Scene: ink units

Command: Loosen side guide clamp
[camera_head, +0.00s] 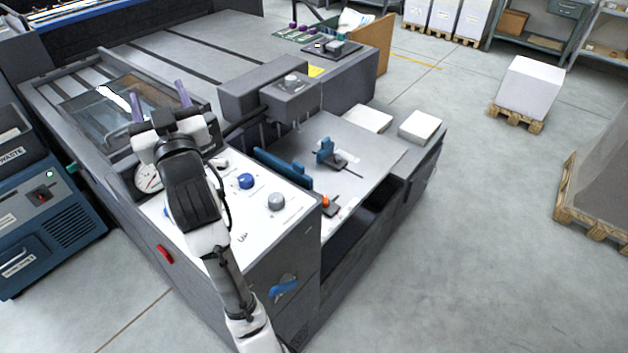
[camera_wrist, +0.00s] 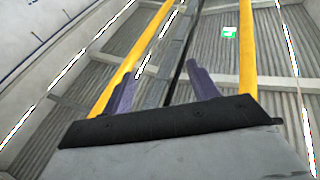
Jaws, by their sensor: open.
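My gripper (camera_head: 160,94) is open and empty, with its two purple fingers apart. It is raised above the left part of the press, near the tinted cover. In the wrist view my gripper (camera_wrist: 163,70) points up at the roof, and no task object shows there. A blue side guide block (camera_head: 325,153) stands on the grey feed table (camera_head: 372,155). A small orange knob (camera_head: 325,202) with a dark base sits at the table's near edge; I cannot tell which part is the clamp. A long blue bar (camera_head: 283,168) runs between the control panel and the table.
The white control panel (camera_head: 262,207) has a blue knob (camera_head: 246,181), a grey knob (camera_head: 276,201) and a gauge (camera_head: 148,178). A grey head unit (camera_head: 270,88) overhangs the feed table. A blue waste cabinet (camera_head: 45,200) stands left. The floor at right is clear near the press.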

